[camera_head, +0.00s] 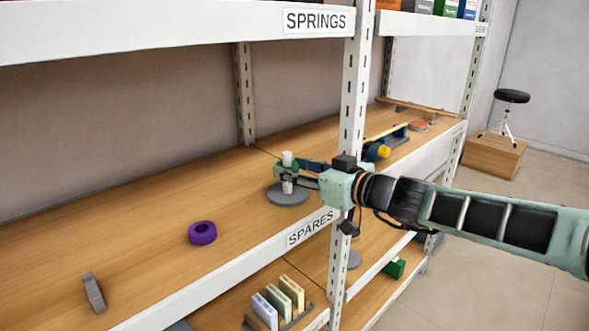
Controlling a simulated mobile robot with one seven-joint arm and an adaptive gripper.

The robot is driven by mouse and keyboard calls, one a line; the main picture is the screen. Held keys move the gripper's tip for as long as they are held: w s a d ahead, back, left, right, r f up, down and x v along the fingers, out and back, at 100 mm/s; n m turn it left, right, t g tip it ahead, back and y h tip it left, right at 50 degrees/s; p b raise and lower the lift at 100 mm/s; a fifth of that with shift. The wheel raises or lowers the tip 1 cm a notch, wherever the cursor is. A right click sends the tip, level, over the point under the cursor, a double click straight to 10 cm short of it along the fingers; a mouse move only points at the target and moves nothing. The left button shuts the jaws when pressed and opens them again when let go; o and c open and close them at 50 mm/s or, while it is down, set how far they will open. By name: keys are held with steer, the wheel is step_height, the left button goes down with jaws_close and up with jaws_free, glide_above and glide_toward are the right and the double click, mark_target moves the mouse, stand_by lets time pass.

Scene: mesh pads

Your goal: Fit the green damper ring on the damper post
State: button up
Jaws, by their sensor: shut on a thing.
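The damper post (287,187) is a white upright rod on a round grey base (288,198) on the middle shelf. My gripper (287,172) reaches in from the right at the post's upper part and is shut on the green damper ring (291,164). Only a little green shows between the dark fingers. White post shows above and below the ring, so the ring appears to be around the post, above the base. The fingers hide much of the ring, and I cannot tell whether it touches the post.
A purple ring (202,233) and a grey block (94,292) lie on the shelf to the left. A white shelf upright (354,95) stands close beside my wrist. A blue and yellow item (382,150) is behind it to the right. The shelf between purple ring and base is clear.

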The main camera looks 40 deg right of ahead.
steer(key=o, duration=1.1)
steer(key=shift+s, duration=0.1)
steer(key=shift+s+d+r, duration=0.1)
steer(key=shift+s+d, duration=0.05)
steer(key=shift+s, duration=0.45)
steer(key=shift+s+d+r, duration=0.1)
steer(key=shift+s+r, duration=0.15)
steer(key=shift+s, duration=1.5)
steer(key=shift+s+d+r, duration=0.1)
steer(key=shift+s+r, duration=0.2)
steer(key=shift+s, duration=1.45)
steer(key=shift+s+d+r, duration=0.1)
steer(key=shift+s+r, duration=0.15)
steer(key=shift+s, duration=1.5)
